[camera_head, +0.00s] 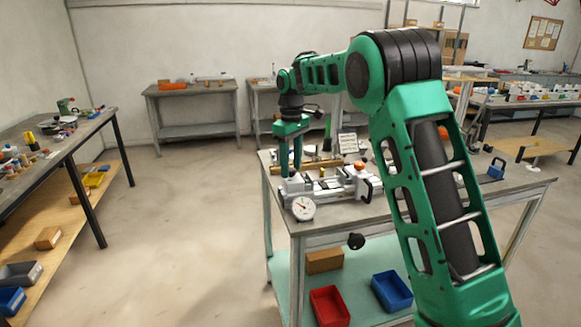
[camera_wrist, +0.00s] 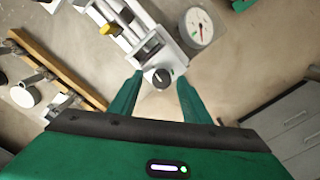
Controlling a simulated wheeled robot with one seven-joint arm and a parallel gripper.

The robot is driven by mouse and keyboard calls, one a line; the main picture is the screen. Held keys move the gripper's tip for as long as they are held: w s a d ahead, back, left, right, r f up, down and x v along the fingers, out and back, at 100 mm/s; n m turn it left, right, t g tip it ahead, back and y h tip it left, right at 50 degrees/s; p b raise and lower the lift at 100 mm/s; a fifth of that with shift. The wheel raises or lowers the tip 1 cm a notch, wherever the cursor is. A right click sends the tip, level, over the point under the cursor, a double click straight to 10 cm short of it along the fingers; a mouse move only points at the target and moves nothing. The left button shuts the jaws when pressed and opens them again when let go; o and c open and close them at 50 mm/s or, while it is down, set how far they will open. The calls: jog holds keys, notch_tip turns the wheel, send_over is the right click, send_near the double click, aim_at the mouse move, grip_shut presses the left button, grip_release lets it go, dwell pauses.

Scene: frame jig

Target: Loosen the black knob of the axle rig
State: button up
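The axle rig (camera_head: 328,190) is a pale metal frame on the workbench; it also shows in the wrist view (camera_wrist: 133,27). The black knob (camera_wrist: 158,77), with a pale pointer mark, is at the rig's near end in the wrist view. My gripper (camera_head: 291,172) points down over the rig's left end. Its two green fingers are apart, and in the wrist view (camera_wrist: 160,78) the knob appears between the tips with a gap on each side. I cannot tell how far the tips are above the knob.
A wooden bar (camera_wrist: 55,67) lies to the left there. Bins (camera_head: 330,306) sit below.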

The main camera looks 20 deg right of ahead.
aim_at(291, 169)
notch_tip(291, 169, up, 11)
dwell(0.6)
jog(key=shift+w+f, duration=0.1)
